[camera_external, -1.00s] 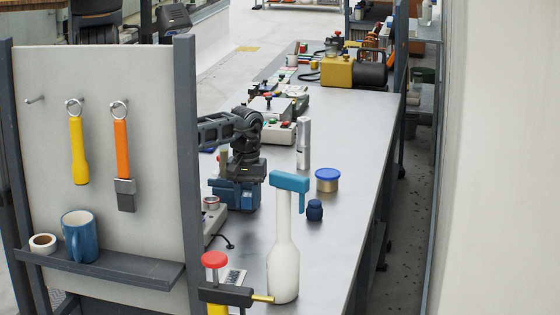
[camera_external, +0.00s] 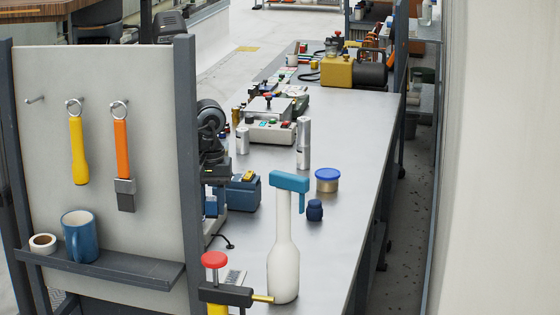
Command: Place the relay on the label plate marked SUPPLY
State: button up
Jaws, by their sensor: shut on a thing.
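My gripper (camera_external: 212,188) hangs low at the left edge of the bench, partly hidden by the upright post of the pegboard. It is shut on a small blue block (camera_external: 211,205), which appears to be the relay; its outline is mostly hidden. The held block is left of a blue box (camera_external: 240,195) with a yellow top piece. I cannot make out a label plate marked SUPPLY; a small printed plate (camera_external: 236,277) lies by the red-knobbed clamp, its text unreadable.
A white bottle with a blue head (camera_external: 284,250) stands on the near bench (camera_external: 330,240). A blue-lidded tin (camera_external: 327,180), a small dark blue jar (camera_external: 315,210) and silver cylinders (camera_external: 303,143) stand beyond. The pegboard post (camera_external: 187,170) stands close to my arm.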

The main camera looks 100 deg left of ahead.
jog(key=s+d+n+b, duration=0.1)
jog(key=s+d+n, duration=0.1)
jog(key=d, duration=1.3)
jog(key=p, duration=0.2)
send_over(232, 278)
notch_tip(232, 278, down, 7)
jog(key=shift+d, duration=0.15)
jog(key=shift+f, duration=2.1)
jog(key=shift+f, duration=0.15)
jog(key=o, duration=1)
notch_tip(232, 278, up, 12)
jog(key=shift+r+b, duration=0.2)
jog(key=shift+b, duration=0.45)
